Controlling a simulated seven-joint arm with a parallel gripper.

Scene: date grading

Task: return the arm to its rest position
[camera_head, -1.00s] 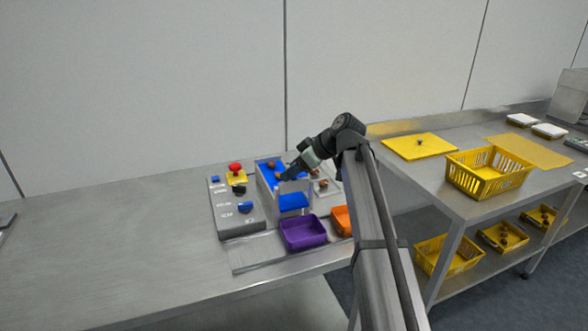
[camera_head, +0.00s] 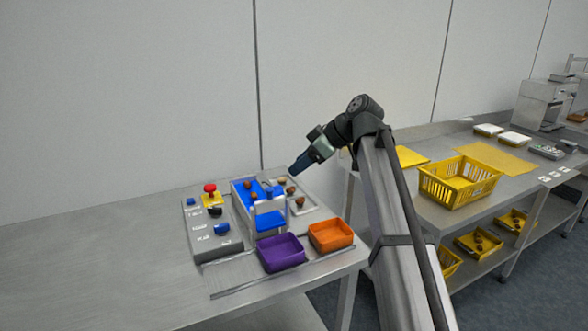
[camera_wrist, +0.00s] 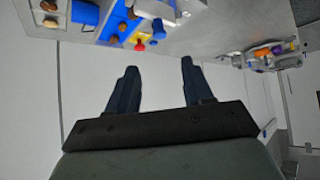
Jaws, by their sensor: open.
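My gripper (camera_head: 297,170) is raised above the grading station on the steel table. In the wrist view its two dark fingers (camera_wrist: 155,82) stand wide apart with nothing between them. The arm reaches up from the lower right and bends at a high elbow. Below the fingers is the blue grading tray (camera_head: 241,190) with several brown dates (camera_head: 291,190) on and around it. The gripper is clear of the tray and dates in the head view.
A grey control box (camera_head: 205,233) with a red button (camera_head: 210,188) stands left of the tray. A purple bin (camera_head: 280,253) and an orange bin (camera_head: 331,236) sit in front. A yellow basket (camera_head: 458,183) stands on the right-hand table. The left table top is bare.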

